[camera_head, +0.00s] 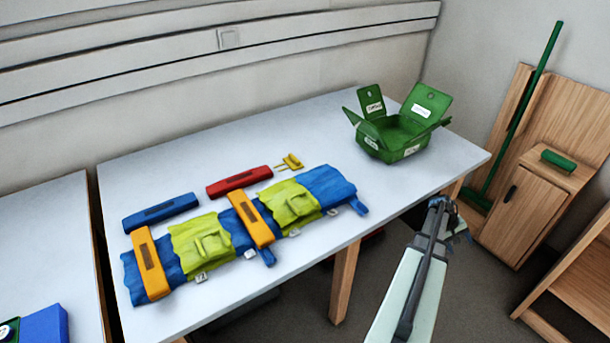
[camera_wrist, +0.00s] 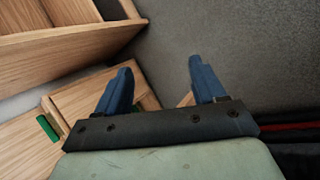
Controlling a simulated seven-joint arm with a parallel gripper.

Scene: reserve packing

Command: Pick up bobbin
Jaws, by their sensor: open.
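My gripper (camera_head: 442,207) hangs past the table's right front edge, over the floor. In the wrist view, the two blue fingers of my gripper (camera_wrist: 159,70) are apart with nothing between them. No thing is clearly recognisable as the bobbin. A green cylinder (camera_head: 558,158) lies on top of the small wooden cabinet at right; a green piece (camera_wrist: 47,128) at the left of the wrist view appears to be the same one. A small yellow pronged piece (camera_head: 289,162) lies on the table behind the cloth roll.
The white table (camera_head: 330,135) holds a blue and lime cloth roll (camera_head: 335,183) with orange bars, a red bar (camera_head: 239,181), a blue bar (camera_head: 160,212) and an open green box (camera_head: 405,133). A wooden cabinet (camera_head: 515,225) and green pole (camera_head: 525,105) stand right.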

